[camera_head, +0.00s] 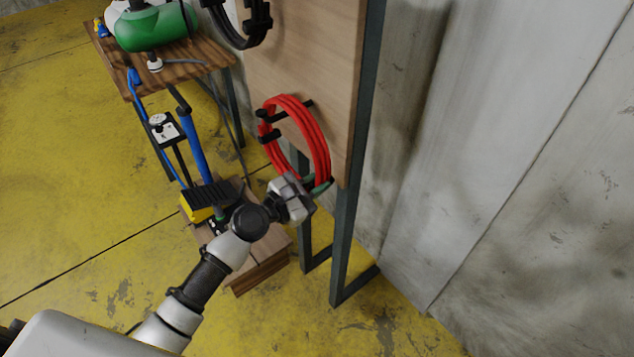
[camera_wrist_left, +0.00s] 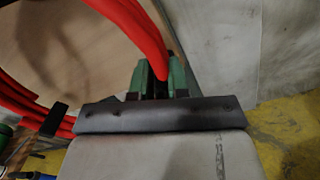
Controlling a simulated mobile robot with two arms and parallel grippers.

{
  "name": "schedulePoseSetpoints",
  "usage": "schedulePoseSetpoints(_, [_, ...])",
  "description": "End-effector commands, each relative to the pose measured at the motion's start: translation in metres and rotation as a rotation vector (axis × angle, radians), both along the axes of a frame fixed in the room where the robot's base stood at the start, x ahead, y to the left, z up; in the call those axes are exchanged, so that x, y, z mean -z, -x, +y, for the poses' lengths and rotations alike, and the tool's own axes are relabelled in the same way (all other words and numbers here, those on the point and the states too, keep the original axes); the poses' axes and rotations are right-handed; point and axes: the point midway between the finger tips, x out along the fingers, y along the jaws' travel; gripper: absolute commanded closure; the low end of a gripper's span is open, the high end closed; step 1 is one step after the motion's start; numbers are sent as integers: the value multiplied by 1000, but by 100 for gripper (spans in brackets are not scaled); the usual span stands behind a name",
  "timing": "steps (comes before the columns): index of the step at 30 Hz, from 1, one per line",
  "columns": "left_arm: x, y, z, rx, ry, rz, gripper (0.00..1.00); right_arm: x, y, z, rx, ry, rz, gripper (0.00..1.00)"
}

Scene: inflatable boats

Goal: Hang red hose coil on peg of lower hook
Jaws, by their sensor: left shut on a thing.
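The red hose coil (camera_head: 318,143) is upright against the wooden board, with its upper part around the black pegs of the lower hook (camera_head: 270,134). Whether its weight rests on the pegs I cannot tell. My left gripper (camera_head: 318,184) is at the coil's bottom, shut on the hose. In the left wrist view the red hose (camera_wrist_left: 125,25) runs down between the green fingertips (camera_wrist_left: 160,80). My right gripper is not in view.
The wooden board (camera_head: 290,65) stands on dark metal posts (camera_head: 352,200) near a grey wall. A black coil (camera_head: 240,25) hangs higher up.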

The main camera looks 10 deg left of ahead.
Motion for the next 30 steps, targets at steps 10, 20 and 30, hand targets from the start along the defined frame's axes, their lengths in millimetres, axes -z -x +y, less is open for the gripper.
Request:
schedulePoseSetpoints(10, [-1, 0, 0, -1, -1, -2, 68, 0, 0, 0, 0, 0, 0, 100])
schedulePoseSetpoints(20, [1, 0, 0, 0, 0, 3, 55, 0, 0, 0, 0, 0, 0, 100])
schedulePoseSetpoints(30, [3, 36, 28, -1, -3, 3, 55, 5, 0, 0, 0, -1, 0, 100])
